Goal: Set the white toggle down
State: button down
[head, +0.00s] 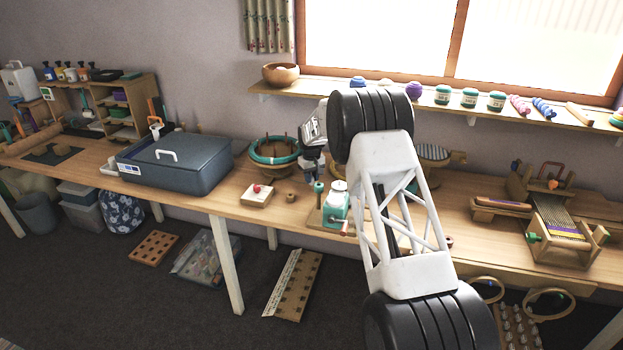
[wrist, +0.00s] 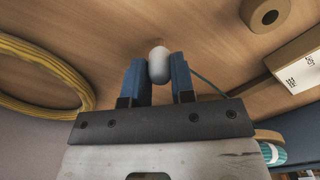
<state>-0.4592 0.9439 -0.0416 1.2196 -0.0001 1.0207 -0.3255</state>
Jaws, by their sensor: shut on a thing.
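The white toggle (wrist: 158,64) is a small rounded white piece, seen in the wrist view between the two blue fingers of my gripper (wrist: 158,84). The fingers are shut on it, and its rounded end sticks out past their tips over the wooden tabletop. I cannot tell whether it touches the wood. In the head view my gripper (head: 314,165) is over the workbench (head: 234,205), between the green-rimmed basket and the green-and-white device. The toggle cannot be made out there.
A basket with a green rim (head: 274,152) stands left of my gripper. A small wooden block with a red knob (head: 257,195) and a wooden ring (head: 290,197) lie in front. A green-and-white device (head: 335,207) is close by. A yellow-wrapped hoop (wrist: 40,75) shows in the wrist view.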

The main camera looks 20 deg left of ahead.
jog(key=shift+f, duration=0.35)
jog(key=c, duration=1)
grip_release()
jog(key=shift+o, duration=0.2)
jog(key=shift+r, duration=0.1)
notch_tip(320, 180, up, 12)
jog(key=shift+r, duration=0.1)
dwell(0.4)
